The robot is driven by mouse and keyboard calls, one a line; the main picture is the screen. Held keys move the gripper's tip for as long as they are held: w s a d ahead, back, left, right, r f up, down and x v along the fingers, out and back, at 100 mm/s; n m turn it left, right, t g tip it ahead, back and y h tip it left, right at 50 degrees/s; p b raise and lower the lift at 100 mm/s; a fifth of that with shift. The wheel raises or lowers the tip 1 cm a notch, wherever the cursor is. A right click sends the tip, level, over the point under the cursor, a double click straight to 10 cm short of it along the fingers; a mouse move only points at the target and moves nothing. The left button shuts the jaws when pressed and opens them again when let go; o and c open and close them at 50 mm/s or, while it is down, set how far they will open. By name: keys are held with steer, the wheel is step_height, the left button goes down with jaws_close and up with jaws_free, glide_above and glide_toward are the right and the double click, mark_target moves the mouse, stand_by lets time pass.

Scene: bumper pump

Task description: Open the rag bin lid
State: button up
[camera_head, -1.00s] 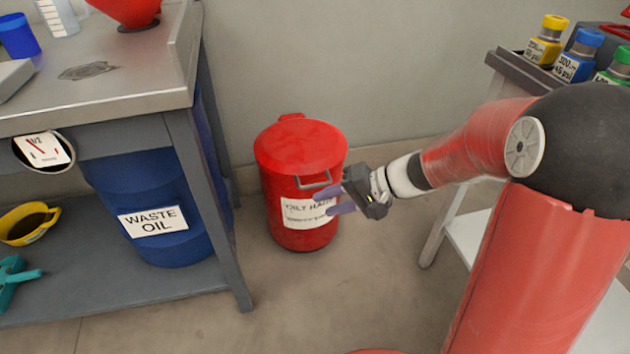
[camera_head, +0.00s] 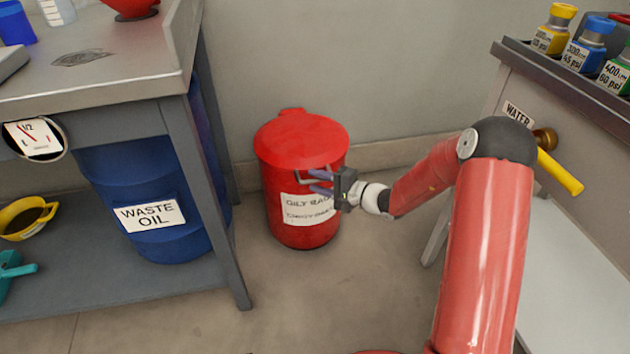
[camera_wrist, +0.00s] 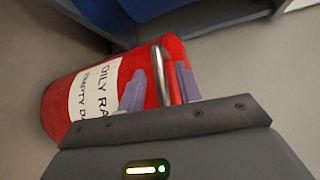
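The red rag bin (camera_head: 280,220) stands on the floor with an "OILY RAGS" label on its front. Its red lid (camera_head: 300,136) is closed. A grey metal handle (camera_head: 303,181) sticks out from the front of the lid. My gripper (camera_head: 316,181) is at the handle from the right, its purple fingers overlapping it in the head view. In the wrist view, the handle (camera_wrist: 157,72) passes between the two spread fingers. The gripper (camera_wrist: 160,80) looks open, with gaps beside the bar. The bin body (camera_wrist: 60,104) shows tilted there.
A grey workbench (camera_head: 90,95) stands at the left, with a blue waste oil drum (camera_head: 165,245) beneath it. A cabinet (camera_head: 560,130) with several bottles and a yellow-handled water tap (camera_head: 558,172) is at the right. The wall is close behind the bin. Floor in front is clear.

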steer(key=shift+w+a+f, duration=0.1)
steer(key=shift+w+a, duration=0.15)
steer(key=shift+a, duration=0.35)
jaws_close()
